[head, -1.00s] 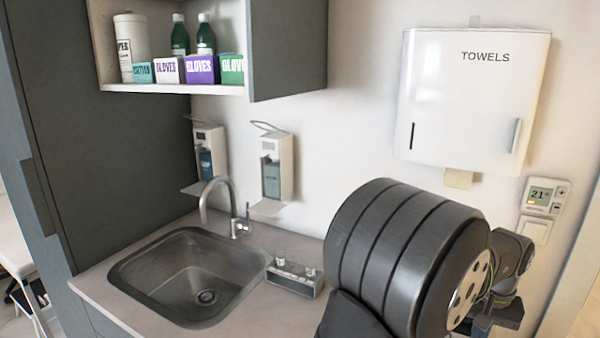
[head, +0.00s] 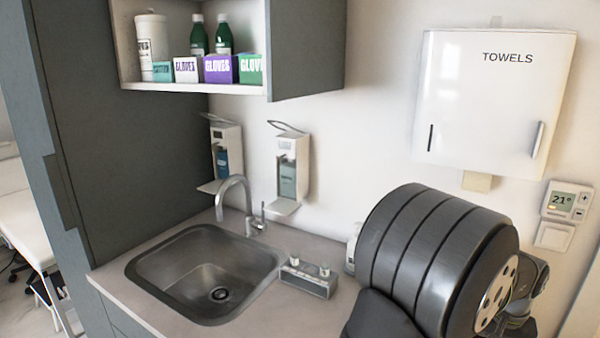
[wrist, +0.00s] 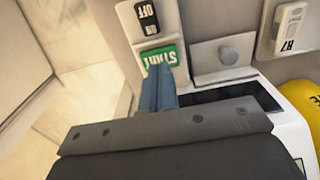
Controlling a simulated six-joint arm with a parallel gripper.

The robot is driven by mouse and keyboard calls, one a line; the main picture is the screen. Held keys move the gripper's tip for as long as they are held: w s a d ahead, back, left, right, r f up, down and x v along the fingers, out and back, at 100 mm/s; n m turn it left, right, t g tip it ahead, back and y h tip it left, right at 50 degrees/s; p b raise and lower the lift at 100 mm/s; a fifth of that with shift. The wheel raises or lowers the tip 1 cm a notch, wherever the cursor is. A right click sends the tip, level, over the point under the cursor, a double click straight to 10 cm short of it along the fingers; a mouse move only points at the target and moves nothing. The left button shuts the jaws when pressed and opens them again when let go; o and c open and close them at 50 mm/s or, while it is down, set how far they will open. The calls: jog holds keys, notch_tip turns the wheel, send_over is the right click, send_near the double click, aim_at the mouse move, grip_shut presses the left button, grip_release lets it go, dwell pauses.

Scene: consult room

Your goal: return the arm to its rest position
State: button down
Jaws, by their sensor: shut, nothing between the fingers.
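My arm fills the lower right of the head view as a thick dark ribbed link (head: 430,262), with a smaller joint (head: 530,285) at its right edge. My gripper is not visible there. In the wrist view, the blue-grey fingers of my gripper (wrist: 158,88) are together and empty, beyond a dark plate across the bottom. Their tips are near a green START button (wrist: 158,57) on a pale device (wrist: 186,82). I cannot tell whether they touch it.
The wrist view shows a knob (wrist: 228,54) and a yellow object (wrist: 302,105). The head view shows a sink (head: 180,262), a small grey box (head: 308,281), soap dispensers (head: 289,172), a towel dispenser (head: 492,105) and a thermostat (head: 567,200). A cabinet door (head: 306,45) juts out above.

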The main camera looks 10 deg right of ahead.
notch_tip(320, 180, down, 2)
jog(key=shift+f, duration=0.1)
jog(key=shift+r, duration=0.2)
notch_tip(320, 180, up, 17)
notch_tip(320, 180, down, 8)
jog(key=shift+f, duration=0.2)
dwell(1.4)
jog(key=shift+a, duration=0.1)
dwell(0.4)
